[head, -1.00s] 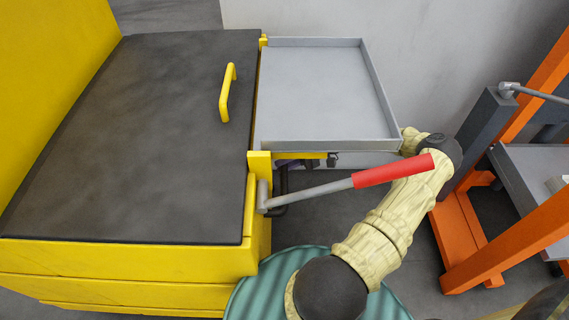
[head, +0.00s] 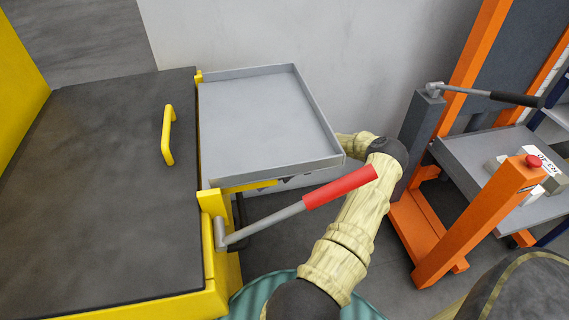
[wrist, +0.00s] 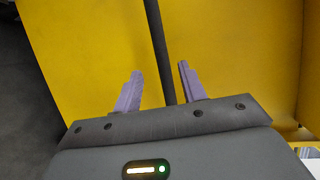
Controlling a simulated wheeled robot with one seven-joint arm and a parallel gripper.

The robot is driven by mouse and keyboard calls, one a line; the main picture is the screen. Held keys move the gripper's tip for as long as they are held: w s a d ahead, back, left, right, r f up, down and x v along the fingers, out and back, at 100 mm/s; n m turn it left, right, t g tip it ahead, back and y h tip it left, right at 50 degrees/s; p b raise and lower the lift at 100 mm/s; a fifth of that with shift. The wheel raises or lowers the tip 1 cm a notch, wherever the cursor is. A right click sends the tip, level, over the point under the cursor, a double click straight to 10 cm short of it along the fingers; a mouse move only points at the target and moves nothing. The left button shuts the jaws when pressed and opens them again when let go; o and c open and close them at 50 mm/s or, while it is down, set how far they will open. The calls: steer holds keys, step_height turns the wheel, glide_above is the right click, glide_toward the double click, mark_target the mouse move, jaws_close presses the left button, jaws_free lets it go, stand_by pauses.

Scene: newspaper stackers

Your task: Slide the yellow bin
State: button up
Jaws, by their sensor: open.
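In the wrist view a yellow surface (wrist: 80,50) fills most of the picture, split by a dark upright bar (wrist: 157,45). I cannot tell whether this surface is the yellow bin. My gripper (wrist: 160,70) is open, its two pale purple fingers on either side of the bar's line; contact cannot be told. In the head view a big yellow cabinet (head: 170,305) with a dark lid (head: 90,180) and a yellow handle (head: 168,135) stands at left. My arm reaches behind the grey tray, where my gripper is hidden.
The grey tray (head: 260,120) juts from the cabinet's right side. A red-gripped lever (head: 340,187) crosses in front of my arm. An orange frame (head: 480,235) with a grey shelf stands at right. A green ribbed drum (head: 250,295) is at the bottom. Grey wall stands behind.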

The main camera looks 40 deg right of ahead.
steer(key=v, duration=0.9)
steer(key=shift+f, duration=0.2)
stand_by(0.3)
